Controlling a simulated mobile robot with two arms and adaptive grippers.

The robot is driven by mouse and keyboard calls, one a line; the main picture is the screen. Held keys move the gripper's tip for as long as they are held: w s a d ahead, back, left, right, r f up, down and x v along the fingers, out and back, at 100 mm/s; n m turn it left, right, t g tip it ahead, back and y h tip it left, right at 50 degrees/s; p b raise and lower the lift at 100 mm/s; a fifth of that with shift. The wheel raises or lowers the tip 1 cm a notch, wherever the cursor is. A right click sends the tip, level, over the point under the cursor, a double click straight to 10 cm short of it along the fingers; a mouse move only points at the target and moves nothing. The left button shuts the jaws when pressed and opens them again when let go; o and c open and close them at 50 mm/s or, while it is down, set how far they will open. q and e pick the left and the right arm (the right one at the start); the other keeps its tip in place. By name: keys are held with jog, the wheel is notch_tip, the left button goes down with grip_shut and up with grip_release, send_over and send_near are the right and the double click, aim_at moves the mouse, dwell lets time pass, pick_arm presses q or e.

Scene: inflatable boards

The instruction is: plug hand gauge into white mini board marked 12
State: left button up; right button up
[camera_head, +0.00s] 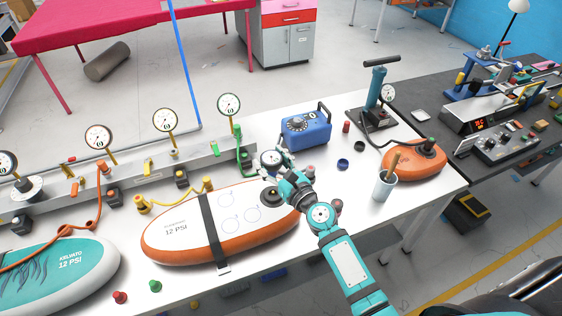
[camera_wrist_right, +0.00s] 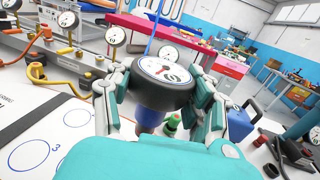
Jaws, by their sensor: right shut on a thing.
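The white mini board (camera_head: 187,235) with an orange side and a "12 PSI" mark lies on the white table, a dark strap across it. Its dark round valve (camera_head: 272,194) is near its right end. My right gripper (camera_head: 275,165) is shut on the hand gauge (camera_head: 270,158), whose dial faces up. In the right wrist view the gauge (camera_wrist_right: 165,84) sits between both fingers, with a blue stem below it. In the head view the gauge appears just behind and above the valve. The stem's tip is hidden, so I cannot tell whether they touch. My left gripper is not in view.
A teal board (camera_head: 70,262), also marked 12 PSI, lies at left. A rail with several gauges (camera_head: 165,120) runs behind. A blue box (camera_head: 306,128), a cup (camera_head: 383,186), an orange board (camera_head: 415,163) and a hand pump (camera_head: 377,92) stand to the right.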

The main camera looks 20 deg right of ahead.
jog(key=shift+w+d+f, duration=0.25)
jog(key=shift+w, duration=0.1)
jog(key=shift+s+a+f+b, duration=0.2)
jog(key=shift+f+b, duration=0.15)
jog(key=shift+b, duration=0.1)
jog(key=shift+f+b, duration=0.3)
notch_tip(320, 180, down, 4)
jog(key=b, duration=0.3)
jog(key=shift+b, duration=0.35)
jog(key=shift+f, duration=0.2)
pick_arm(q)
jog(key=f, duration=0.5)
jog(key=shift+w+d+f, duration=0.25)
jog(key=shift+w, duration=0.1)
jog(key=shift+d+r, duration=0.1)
